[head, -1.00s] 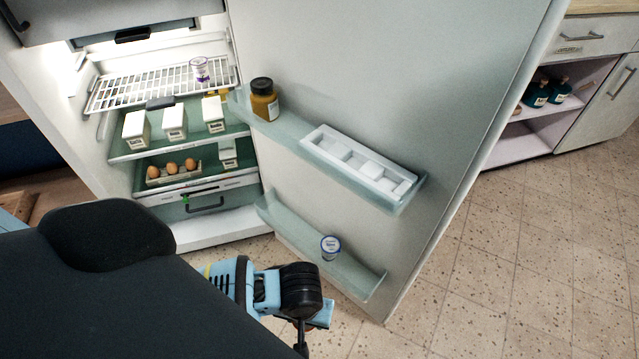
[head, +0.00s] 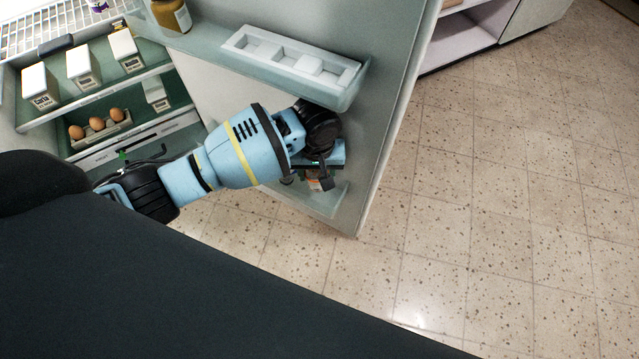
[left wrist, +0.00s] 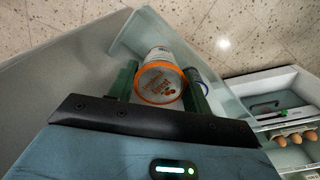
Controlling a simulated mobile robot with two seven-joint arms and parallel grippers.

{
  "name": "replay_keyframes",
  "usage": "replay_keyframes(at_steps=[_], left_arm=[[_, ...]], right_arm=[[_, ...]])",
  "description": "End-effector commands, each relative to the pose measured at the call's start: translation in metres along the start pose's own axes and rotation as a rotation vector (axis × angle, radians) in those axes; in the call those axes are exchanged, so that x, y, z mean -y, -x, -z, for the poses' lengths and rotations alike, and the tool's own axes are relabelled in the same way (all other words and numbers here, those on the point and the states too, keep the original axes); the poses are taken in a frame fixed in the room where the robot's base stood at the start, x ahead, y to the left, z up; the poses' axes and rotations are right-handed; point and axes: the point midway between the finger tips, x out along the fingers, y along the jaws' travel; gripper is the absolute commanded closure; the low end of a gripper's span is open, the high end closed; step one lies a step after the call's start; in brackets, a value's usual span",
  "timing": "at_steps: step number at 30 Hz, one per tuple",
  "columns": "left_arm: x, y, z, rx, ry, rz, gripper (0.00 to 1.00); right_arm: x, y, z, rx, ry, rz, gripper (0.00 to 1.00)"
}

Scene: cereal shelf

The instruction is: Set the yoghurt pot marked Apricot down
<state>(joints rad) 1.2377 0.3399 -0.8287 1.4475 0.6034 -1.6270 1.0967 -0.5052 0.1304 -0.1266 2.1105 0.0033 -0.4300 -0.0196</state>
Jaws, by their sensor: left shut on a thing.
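My left gripper (head: 318,176) is at the lower shelf of the open fridge door. In the left wrist view the left gripper (left wrist: 160,70) is shut on a pot with an orange rim (left wrist: 160,84), one green finger on each side. The print on its lid is too blurred to read for certain. In the head view only a little of the orange-rimmed pot (head: 314,184) shows below the gripper. It is over or in the lower door shelf (head: 325,203); I cannot tell if it touches the shelf. My right gripper is not in view.
A blue-rimmed pot (left wrist: 200,76) stands close beside the held pot, partly hidden by a finger. Above is the upper door shelf with a white tray (head: 290,58) and a jar (head: 171,15). Cartons and eggs (head: 96,124) are inside the fridge.

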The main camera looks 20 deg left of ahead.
Motion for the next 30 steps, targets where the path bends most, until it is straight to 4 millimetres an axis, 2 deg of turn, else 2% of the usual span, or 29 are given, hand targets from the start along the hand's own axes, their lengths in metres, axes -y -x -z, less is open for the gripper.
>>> replay_keyframes(at_steps=[1, 4, 14, 23, 30], left_arm=[[-0.005, -0.003, 0.008, 0.001, 0.0, -0.001, 0.75], [-0.003, -0.018, 0.003, 0.004, -0.001, 0.002, 0.75], [-0.003, -0.025, 0.004, 0.001, 0.0, -0.001, 0.75], [-0.002, -0.07, 0.002, 0.002, 0.0, 0.002, 0.75], [-0.005, -0.07, 0.005, -0.001, 0.0, -0.001, 0.75]], right_arm=[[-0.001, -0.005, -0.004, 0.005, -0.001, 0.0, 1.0], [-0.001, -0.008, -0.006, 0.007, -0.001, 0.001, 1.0], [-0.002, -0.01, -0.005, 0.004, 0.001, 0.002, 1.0], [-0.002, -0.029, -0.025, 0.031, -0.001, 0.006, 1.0], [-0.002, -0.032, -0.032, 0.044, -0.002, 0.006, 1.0]])
